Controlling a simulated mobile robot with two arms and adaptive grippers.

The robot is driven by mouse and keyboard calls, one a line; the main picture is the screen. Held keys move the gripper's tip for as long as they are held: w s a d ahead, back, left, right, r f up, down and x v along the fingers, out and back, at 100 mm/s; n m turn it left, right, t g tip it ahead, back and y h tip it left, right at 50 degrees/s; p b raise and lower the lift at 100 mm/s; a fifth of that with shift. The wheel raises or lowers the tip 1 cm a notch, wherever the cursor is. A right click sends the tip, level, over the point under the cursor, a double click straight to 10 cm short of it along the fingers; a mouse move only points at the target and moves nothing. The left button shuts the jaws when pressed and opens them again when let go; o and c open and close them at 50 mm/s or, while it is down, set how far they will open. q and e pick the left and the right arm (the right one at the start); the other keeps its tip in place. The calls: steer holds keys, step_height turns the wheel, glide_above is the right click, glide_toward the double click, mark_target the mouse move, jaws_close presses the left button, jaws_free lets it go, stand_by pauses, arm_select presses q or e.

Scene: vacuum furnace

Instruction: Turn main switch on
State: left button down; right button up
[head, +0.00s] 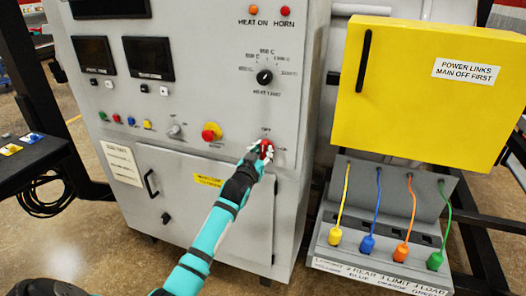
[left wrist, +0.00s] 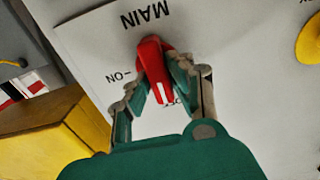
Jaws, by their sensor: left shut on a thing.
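The main switch is a red rotary handle (head: 266,149) at the lower right of the grey cabinet front, with "OFF" printed above it and "ON" to its right. In the left wrist view the red handle (left wrist: 153,60) appears upside down, below the word "MAIN". Its white mark points down, towards a partly hidden label; "ON" is to the left. My left gripper (head: 261,148) reaches the switch from below. In the left wrist view its fingers (left wrist: 158,75) are closed on the handle's two sides. My right gripper is not in view.
A red button on a yellow base (head: 211,132) and a black selector knob (head: 265,77) sit nearby on the panel. To the right are a yellow cover (head: 425,90) and a grey box (head: 345,228) with several coloured plugs. The floor in front shows some free room.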

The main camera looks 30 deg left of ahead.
arm_select(q)
steer(key=shift+m, duration=0.3)
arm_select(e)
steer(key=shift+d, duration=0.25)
arm_select(q)
steer(key=shift+m, duration=0.6)
steer(key=m, duration=0.3)
steer(key=shift+d+m, duration=0.15)
steer(key=shift+m, duration=0.15)
steer(key=m, duration=0.3)
steer(key=shift+d+f+m, duration=0.1)
steer(key=shift+m, duration=0.2)
steer(key=m, duration=0.5)
steer(key=shift+d+f, duration=0.1)
steer(key=shift+f, duration=0.05)
steer(key=shift+f+m, duration=0.15)
steer(key=shift+m, duration=1.75)
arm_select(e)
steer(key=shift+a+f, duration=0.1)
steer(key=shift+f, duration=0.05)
arm_select(q)
steer(key=c, duration=1.2)
jaws_free()
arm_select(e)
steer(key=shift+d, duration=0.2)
